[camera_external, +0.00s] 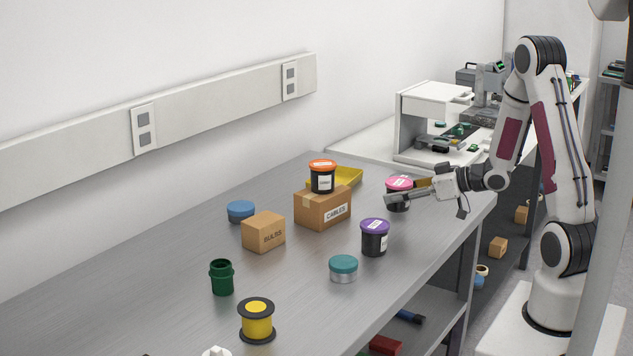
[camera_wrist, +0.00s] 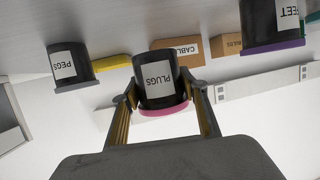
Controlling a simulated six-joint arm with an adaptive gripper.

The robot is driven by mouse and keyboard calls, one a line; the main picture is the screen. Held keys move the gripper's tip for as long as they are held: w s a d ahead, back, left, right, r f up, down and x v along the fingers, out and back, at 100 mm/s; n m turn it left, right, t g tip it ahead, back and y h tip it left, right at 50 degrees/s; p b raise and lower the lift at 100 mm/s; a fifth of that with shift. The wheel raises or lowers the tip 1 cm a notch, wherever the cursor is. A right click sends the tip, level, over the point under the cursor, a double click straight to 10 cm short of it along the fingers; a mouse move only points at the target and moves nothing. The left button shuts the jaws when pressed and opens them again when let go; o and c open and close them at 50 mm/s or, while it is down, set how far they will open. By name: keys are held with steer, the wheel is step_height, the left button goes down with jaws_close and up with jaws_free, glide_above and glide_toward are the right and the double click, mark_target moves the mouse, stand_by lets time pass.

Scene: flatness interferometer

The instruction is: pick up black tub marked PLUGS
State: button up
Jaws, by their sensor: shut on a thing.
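The black tub marked PLUGS (camera_external: 399,204) has a pink lid and a white label, and stands upright near the table's right edge in the external view. In the wrist view, which is upside down, the PLUGS tub (camera_wrist: 157,78) sits between the two fingers with its label facing the camera. My gripper (camera_external: 402,193) reaches in from the right, roughly level, and is shut on the tub. In the wrist view my gripper (camera_wrist: 161,92) has a finger on each side of it. I cannot tell whether the tub's base touches the table.
A purple-lidded tub (camera_external: 374,239) and a teal-lidded tin (camera_external: 343,270) stand nearer the camera. The CABLES box (camera_external: 322,210) carries an orange-lidded tub (camera_external: 322,179), with a yellow tray (camera_external: 350,176) behind. The wrist view also shows a PEGS tub (camera_wrist: 71,67) at left.

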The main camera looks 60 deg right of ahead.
mark_target(401, 181)
steer(key=shift+r, duration=2.55)
